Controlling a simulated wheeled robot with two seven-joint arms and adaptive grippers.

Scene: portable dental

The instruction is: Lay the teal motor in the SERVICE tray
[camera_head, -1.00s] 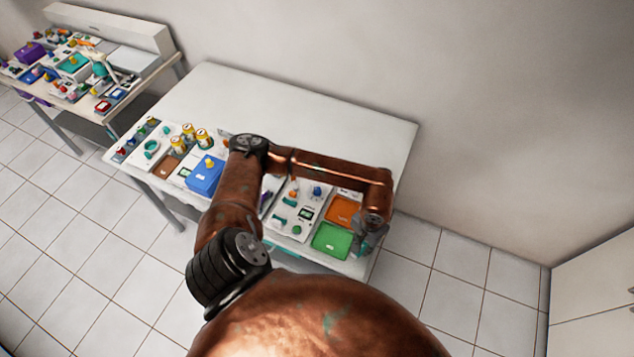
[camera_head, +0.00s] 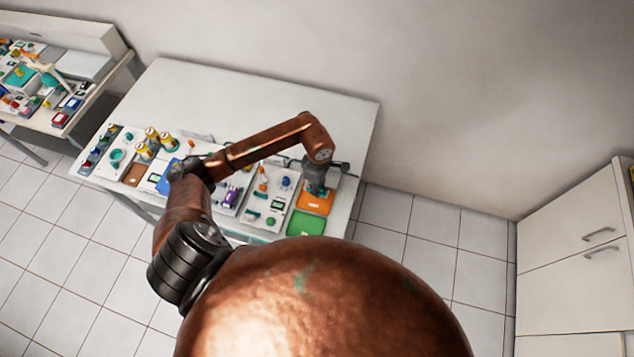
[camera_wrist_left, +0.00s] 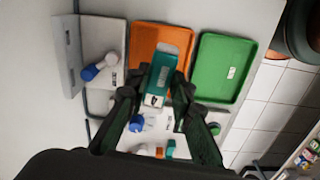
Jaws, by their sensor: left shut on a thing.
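The teal motor (camera_wrist_left: 162,75), a block with a pale end, is between the fingers of my left gripper (camera_wrist_left: 155,100), which is shut on it. In the left wrist view the motor overlaps the orange tray (camera_wrist_left: 146,38); I cannot tell its height above it. In the head view my left gripper (camera_head: 317,187) is over the orange tray (camera_head: 313,205), and the motor is hard to make out. A green tray (camera_head: 305,224) lies beside the orange one, and also shows in the wrist view (camera_wrist_left: 215,75). Tray labels are too small to read, so I cannot tell which is SERVICE. My right gripper is not in view.
A white panel (camera_head: 259,216) with small parts lies left of the trays. Yellow-topped cans (camera_head: 151,134) and a blue box (camera_head: 166,177) stand further left. The back of the white table (camera_head: 240,98) is clear. Another crowded bench (camera_head: 70,100) stands at the far left.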

